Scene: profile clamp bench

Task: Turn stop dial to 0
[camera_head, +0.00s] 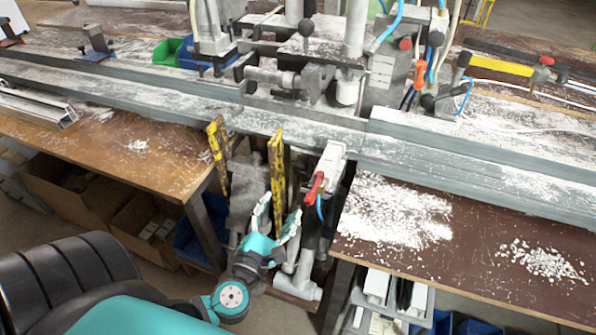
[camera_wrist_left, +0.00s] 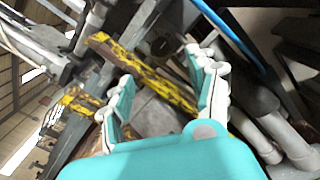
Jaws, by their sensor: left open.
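No stop dial with readable marks can be made out in either view. The clamp machine (camera_head: 305,85) stands on the long profile rail (camera_head: 440,165) across the bench. My left gripper (camera_head: 278,218) is below the front edge of the rail, near two worn yellow bars (camera_head: 277,165). My right gripper is not in view.
A grey unit with a red lever (camera_head: 314,188) is just right of my left gripper. The wooden bench (camera_head: 130,150) is left, and the brown table (camera_head: 480,225) with white chips is right. Boxes (camera_head: 75,190) and a grey crate (camera_head: 385,300) sit below.

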